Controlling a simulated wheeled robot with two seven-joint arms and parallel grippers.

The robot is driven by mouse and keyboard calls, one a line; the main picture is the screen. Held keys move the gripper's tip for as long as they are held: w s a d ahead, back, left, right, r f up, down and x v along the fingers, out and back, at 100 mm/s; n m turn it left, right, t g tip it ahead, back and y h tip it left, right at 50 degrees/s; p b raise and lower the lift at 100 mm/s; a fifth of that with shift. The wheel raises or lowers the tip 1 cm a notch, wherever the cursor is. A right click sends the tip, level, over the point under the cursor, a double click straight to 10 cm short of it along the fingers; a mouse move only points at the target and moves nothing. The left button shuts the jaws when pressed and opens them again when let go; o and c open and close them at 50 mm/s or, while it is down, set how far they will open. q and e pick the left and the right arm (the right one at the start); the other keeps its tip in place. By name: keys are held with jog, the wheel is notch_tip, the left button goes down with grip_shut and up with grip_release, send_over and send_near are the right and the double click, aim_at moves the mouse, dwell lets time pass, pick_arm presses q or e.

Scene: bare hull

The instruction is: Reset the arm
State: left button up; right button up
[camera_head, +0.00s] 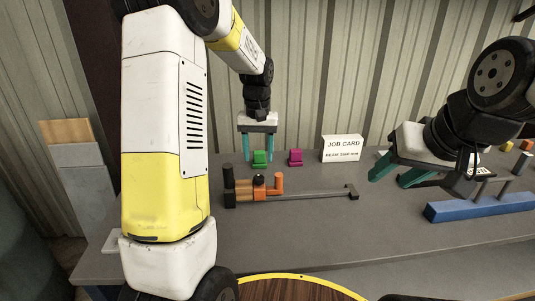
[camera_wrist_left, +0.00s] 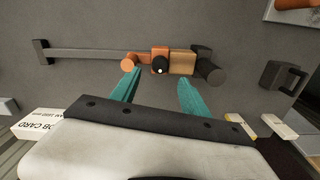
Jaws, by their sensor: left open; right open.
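A long thin grey bar (camera_head: 318,195) with an upright hooked end lies along the grey table. At its left end is a block assembly (camera_head: 245,193) with a dark post, orange posts and a black ball knob (camera_head: 259,179). The assembly also shows in the left wrist view (camera_wrist_left: 181,62). My left gripper (camera_head: 258,158) is open and points down over the table; in the left wrist view its teal fingers (camera_wrist_left: 158,79) are apart, with nothing held, short of the assembly. My right gripper (camera_head: 390,180) is open and empty at the right, beyond the bar's hooked end.
A green block (camera_head: 260,158) and a magenta block (camera_head: 295,158) stand behind the bar. A white job card (camera_head: 342,149) stands at the back. The table front is mostly clear.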

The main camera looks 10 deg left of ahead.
pick_arm(q)
jog(key=shift+r, duration=0.1)
jog(key=s+r+t+h, duration=0.1)
jog(key=s+r+t, duration=0.2)
jog(key=s+r, duration=0.7)
jog(key=s+d+r+m+t+h, duration=0.1)
jog(key=s+d+r+t, duration=0.1)
jog(key=s, duration=1.2)
jog(key=shift+r+m+t, duration=0.4)
jog(key=shift+r+t, duration=0.05)
jog(key=shift+t, duration=0.15)
jog(key=shift+s, duration=0.1)
